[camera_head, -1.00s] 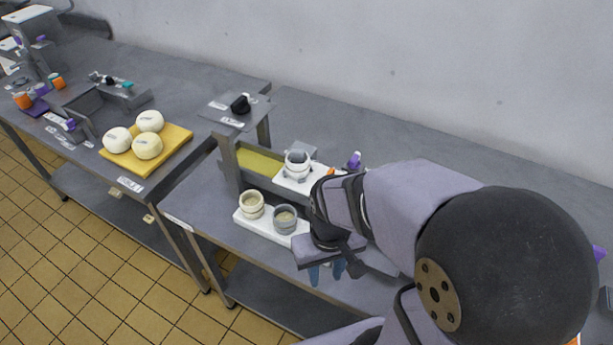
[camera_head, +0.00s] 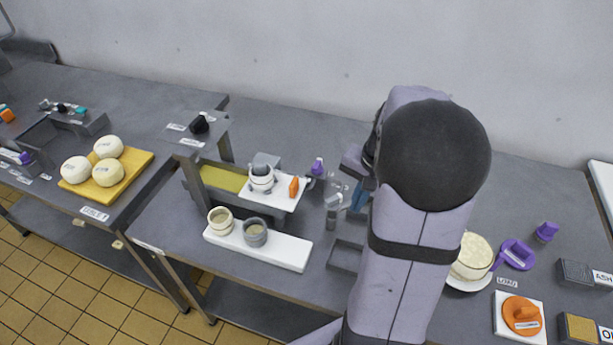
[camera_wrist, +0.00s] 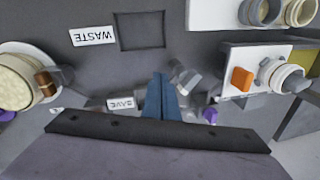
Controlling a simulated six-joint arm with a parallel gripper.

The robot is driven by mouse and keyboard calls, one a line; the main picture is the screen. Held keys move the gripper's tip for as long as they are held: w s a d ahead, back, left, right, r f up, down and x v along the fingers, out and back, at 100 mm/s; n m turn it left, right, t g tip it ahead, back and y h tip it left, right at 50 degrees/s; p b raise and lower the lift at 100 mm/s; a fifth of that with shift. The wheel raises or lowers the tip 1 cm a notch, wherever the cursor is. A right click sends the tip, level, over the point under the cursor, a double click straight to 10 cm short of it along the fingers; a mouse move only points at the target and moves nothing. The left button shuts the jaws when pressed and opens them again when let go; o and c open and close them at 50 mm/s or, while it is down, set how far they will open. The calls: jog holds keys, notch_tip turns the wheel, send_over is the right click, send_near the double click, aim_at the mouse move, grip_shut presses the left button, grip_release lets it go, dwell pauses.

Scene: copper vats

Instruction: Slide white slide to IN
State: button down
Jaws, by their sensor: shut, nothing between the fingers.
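The white slide (camera_head: 277,202) sticks out of the right end of a grey channel with an olive-yellow bed (camera_head: 222,178). It carries an orange knob (camera_head: 294,187) and a white cup with a grey part at its rim (camera_head: 262,178). In the wrist view the slide (camera_wrist: 256,88) with its knob (camera_wrist: 241,78) lies to the right. My gripper (camera_head: 359,197) is right of the slide and apart from it, partly hidden by my arm. In the wrist view its blue fingers (camera_wrist: 162,88) are shut with nothing between them. I cannot read an IN mark.
A white tray (camera_head: 285,254) with two cups stands in front of the channel. A small purple knob (camera_head: 317,167) and a clear grey fitting (camera_head: 333,208) stand between slide and gripper. A square opening (camera_wrist: 142,31) beside a WASTE label (camera_wrist: 93,36) lies near the gripper.

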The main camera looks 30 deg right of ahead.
jog(key=w+a+r+m+t+y, duration=0.1)
jog(key=w+r+m, duration=0.5)
jog(key=m, duration=0.9)
jog(key=shift+w+a+r+m+t+y, duration=0.35)
jog(key=shift+a+r+y, duration=0.35)
jog(key=shift+r, duration=0.75)
jog(key=shift+s, duration=0.1)
jog(key=w+a+f+p, duration=0.4)
jog(key=w+a+f, duration=0.1)
jog(key=f, duration=0.4)
jog(key=shift+w+a+f, duration=0.15)
jog(key=shift+w+a, duration=0.05)
